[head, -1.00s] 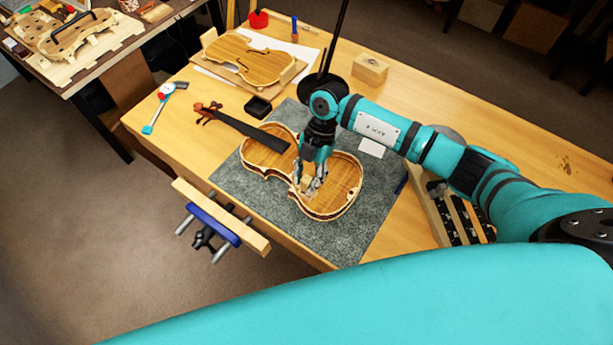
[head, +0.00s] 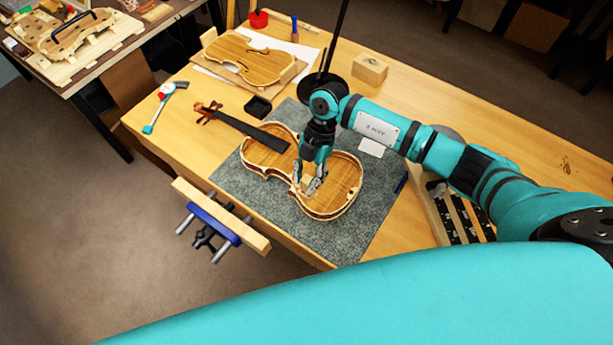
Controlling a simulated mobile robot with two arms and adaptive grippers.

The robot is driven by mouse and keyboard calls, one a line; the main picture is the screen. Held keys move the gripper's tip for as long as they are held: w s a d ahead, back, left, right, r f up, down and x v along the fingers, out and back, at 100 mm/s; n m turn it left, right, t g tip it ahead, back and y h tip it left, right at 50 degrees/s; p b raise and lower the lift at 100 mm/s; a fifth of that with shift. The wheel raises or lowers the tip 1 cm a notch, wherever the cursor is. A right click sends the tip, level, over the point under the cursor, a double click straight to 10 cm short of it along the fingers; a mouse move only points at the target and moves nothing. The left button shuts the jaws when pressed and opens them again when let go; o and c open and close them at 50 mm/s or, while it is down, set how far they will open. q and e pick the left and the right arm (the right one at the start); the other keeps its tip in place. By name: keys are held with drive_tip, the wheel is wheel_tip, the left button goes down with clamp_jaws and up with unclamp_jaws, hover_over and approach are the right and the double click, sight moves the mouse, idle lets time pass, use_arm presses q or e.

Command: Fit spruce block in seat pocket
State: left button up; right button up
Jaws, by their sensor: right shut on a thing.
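The open violin body (head: 338,198) lies on a grey mat (head: 235,180) on the bench, its neck and dark fingerboard (head: 248,131) pointing up and left. My right gripper (head: 311,188) reaches down from above at the body's waist, over the near rib. It is shut on a small pale piece, likely the spruce block, mostly hidden between the fingers. I cannot tell whether the block touches the violin or sits in the seat pocket, which is hidden by the gripper. My left gripper is not in view.
A violin plate (head: 250,58) lies on a board behind. A small black tray (head: 258,107), a wooden block (head: 370,68) and a teal-handled tool (head: 160,105) stand on the bench. A vise (head: 212,225) juts from the front edge. A slotted rack (head: 462,215) is at right.

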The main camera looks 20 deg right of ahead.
drive_tip(key=shift+f+b, duration=0.85)
drive_tip(key=shift+f, duration=0.5)
drive_tip(key=o, duration=1)
drive_tip(key=v, duration=1.2)
drive_tip(key=shift+d, duration=0.1)
drive_tip(key=shift+s, duration=0.1)
